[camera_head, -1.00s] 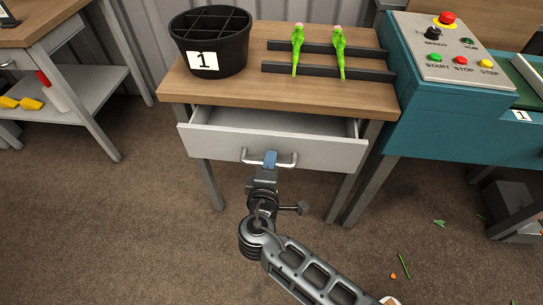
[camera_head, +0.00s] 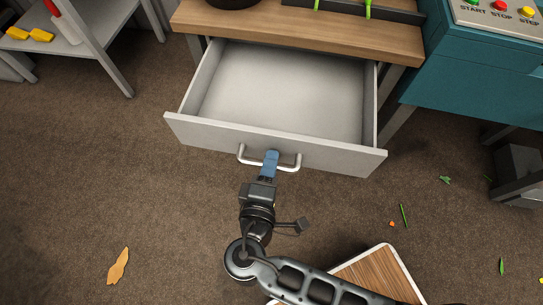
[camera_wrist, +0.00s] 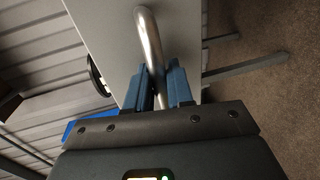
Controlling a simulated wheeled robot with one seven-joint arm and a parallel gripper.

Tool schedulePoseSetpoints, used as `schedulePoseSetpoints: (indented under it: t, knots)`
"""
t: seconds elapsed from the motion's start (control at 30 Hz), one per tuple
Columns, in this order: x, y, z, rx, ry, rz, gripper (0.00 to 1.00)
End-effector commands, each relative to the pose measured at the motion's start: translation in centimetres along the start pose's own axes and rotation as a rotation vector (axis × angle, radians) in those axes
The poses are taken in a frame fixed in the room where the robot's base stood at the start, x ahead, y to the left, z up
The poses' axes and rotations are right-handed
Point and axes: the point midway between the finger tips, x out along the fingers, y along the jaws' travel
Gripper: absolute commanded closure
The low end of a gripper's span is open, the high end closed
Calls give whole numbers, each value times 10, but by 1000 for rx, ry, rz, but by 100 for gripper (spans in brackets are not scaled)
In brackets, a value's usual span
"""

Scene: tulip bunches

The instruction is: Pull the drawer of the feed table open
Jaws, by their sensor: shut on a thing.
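The feed table (camera_head: 300,37) has a wooden top and a pale grey drawer (camera_head: 280,95), which stands well open and looks empty inside. Its metal bar handle (camera_head: 244,153) is on the drawer front. My gripper (camera_head: 271,160) is shut on the handle, with blue fingers on its middle part. In the wrist view the handle (camera_wrist: 150,45) runs between the two blue fingers of my gripper (camera_wrist: 160,85), in front of the grey drawer front (camera_wrist: 187,25).
A teal machine (camera_head: 450,85) with buttons stands close at the right. A grey shelf table (camera_head: 100,20) is at the upper left. A wood-topped piece (camera_head: 365,275) shows at the bottom. Scraps lie on the brown floor, including an orange one (camera_head: 118,265).

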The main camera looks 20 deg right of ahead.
Motion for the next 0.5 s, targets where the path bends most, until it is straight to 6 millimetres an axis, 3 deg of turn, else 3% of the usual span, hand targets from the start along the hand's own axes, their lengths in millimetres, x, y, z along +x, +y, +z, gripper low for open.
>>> schedulePoseSetpoints:
  t: [0.17,0.2,0.37,0.5]
  knots:
    - [0,-1,0,-1,0,-1,100]
    - [0,-1,0,-1,0,-1,77]
    - [0,0,0,-1,0,-1,62]
    - [0,0,0,0,0,0,62]
